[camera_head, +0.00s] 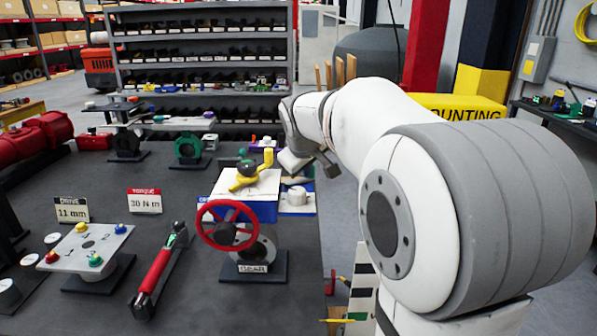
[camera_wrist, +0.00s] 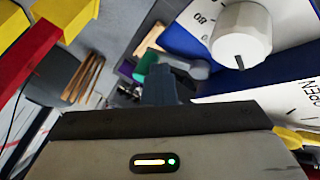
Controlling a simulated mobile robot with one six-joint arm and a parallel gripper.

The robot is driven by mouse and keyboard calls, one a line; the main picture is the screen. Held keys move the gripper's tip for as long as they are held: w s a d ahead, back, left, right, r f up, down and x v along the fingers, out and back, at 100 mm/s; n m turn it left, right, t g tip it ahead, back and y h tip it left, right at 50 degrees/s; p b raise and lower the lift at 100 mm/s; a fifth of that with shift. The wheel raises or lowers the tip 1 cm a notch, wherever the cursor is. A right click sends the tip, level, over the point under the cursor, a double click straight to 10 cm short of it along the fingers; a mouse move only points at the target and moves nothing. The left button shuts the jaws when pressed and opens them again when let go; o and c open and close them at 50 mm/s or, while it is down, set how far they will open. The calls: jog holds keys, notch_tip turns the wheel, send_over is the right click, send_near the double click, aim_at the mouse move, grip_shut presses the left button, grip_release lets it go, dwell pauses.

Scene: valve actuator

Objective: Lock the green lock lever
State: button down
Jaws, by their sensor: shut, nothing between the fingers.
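My gripper (camera_head: 328,165) is at the far right side of the blue and white valve actuator (camera_head: 235,212) in the head view, above the bench's right edge. In the wrist view its dark fingers (camera_wrist: 163,86) are together and hold nothing. A green part (camera_wrist: 147,64) beside a grey rounded piece shows just beyond the fingertips; I cannot tell whether it is the lock lever or whether the fingers touch it. In the head view I cannot make out a green lock lever on the actuator. A white dial knob (camera_wrist: 240,36) is right of the fingers.
The actuator carries a yellow handle (camera_head: 264,165) on top and a red handwheel (camera_head: 227,225) in front. A red-handled torque wrench (camera_head: 157,269) and a button plate (camera_head: 87,248) lie to the left.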

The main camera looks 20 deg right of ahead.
jog(key=shift+w+d+r, duration=0.3)
jog(key=shift+w+d, duration=0.1)
jog(key=shift+d, duration=0.1)
dwell(3.9)
jog(key=shift+a, duration=0.2)
dwell(0.6)
jog(key=shift+s+a+f+b, duration=0.15)
jog(key=shift+s+b, duration=0.05)
jog(key=shift+b, duration=0.15)
jog(key=shift+s+r+p, duration=0.2)
jog(key=shift+r+p, duration=0.15)
jog(key=shift+r, duration=0.1)
jog(key=s+d+r+m+y, duration=0.15)
jog(key=s+r+m, duration=0.55)
jog(key=m, duration=0.8)
jog(key=x, duration=1)
jog(key=shift+w+m, duration=0.3)
